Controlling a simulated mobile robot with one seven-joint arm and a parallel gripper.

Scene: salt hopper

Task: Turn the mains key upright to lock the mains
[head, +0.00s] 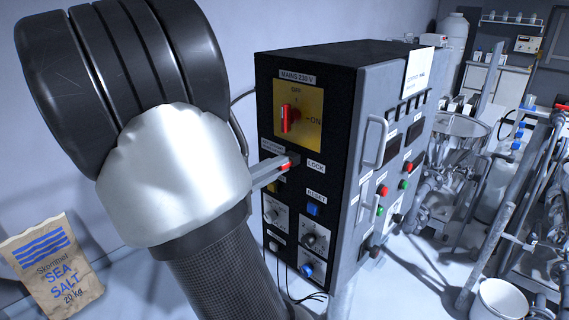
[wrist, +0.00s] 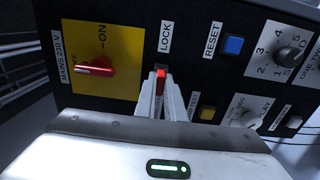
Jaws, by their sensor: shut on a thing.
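The red mains key (head: 285,167) sits in the panel just left of the LOCK label. It also shows between the fingertips in the wrist view (wrist: 160,80). My gripper (wrist: 160,92) is shut on it; the fingers cover part of it. Its visible red part looks sideways to the panel, but its exact angle is hard to tell. In the head view my gripper (head: 279,171) reaches it from the left. Above it, the red rotary mains switch (head: 290,118) on its yellow plate (head: 313,98) stands upright, toward OFF; it also shows in the wrist view (wrist: 95,68).
A door handle (head: 376,142) juts from the cabinet's right face. A sea salt bag (head: 52,268) stands at lower left.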

